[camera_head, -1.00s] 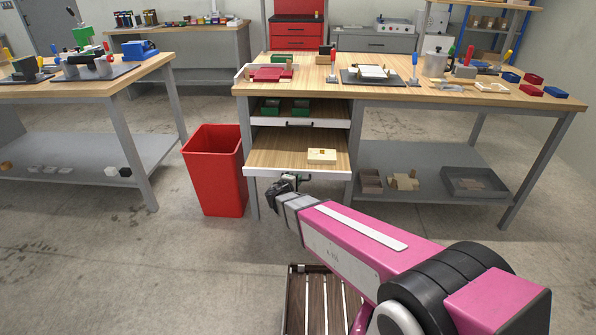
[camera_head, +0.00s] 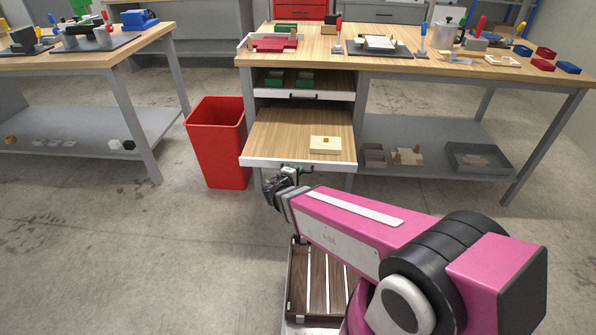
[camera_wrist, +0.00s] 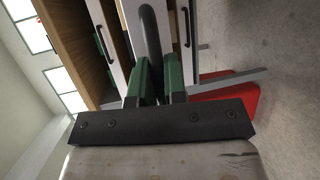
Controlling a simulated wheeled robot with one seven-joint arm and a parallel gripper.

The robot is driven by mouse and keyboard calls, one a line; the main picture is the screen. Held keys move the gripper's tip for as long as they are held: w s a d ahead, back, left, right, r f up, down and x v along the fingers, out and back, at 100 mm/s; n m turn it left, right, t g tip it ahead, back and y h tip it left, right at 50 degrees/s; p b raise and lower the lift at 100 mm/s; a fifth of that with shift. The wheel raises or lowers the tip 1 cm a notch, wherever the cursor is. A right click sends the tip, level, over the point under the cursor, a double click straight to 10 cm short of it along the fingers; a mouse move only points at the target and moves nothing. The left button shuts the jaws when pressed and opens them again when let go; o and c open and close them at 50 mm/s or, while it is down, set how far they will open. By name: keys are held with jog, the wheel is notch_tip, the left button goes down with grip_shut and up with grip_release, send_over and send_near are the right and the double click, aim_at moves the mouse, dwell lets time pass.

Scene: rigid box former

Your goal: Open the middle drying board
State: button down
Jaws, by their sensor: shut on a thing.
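The middle drying board (camera_head: 275,135) is a wooden board with a white front, pulled well out from under the workbench. A cream block (camera_head: 325,145) with a small yellow piece lies on it. My gripper (camera_head: 290,174) is at its front edge. In the wrist view my gripper's green fingers (camera_wrist: 156,76) are shut around a grey handle (camera_wrist: 150,38) on the white front. The upper board (camera_head: 300,94), with a dark handle and green pieces on it, is pushed in. Another black handle (camera_wrist: 186,27) shows at right in the wrist view; its board is hidden in the head view.
A red bin (camera_head: 217,145) stands on the floor left of the board. The workbench top (camera_head: 300,58) holds tools and parts. A grey lower shelf (camera_head: 430,160) with trays is to the right. The floor in front of the bin is clear.

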jog(key=c, duration=1.2)
grip_release()
jog(key=v, duration=1)
jog(key=shift+s+a, duration=0.15)
jog(key=shift+s, duration=0.2)
jog(key=d+m+g+y, duration=0.2)
jog(key=d+m+g, duration=0.2)
jog(key=d, duration=0.5)
jog(key=w+d+m+g+y, duration=0.1)
jog(key=d+m+g+y, duration=0.1)
jog(key=d+m+g, duration=0.3)
jog(key=w+d+m+g+y, duration=0.1)
jog(key=d+m+g, duration=0.4)
jog(key=d, duration=0.9)
jog(key=shift+w+r+y, duration=0.15)
jog(key=shift+w+y, duration=0.1)
jog(key=shift+y, duration=0.55)
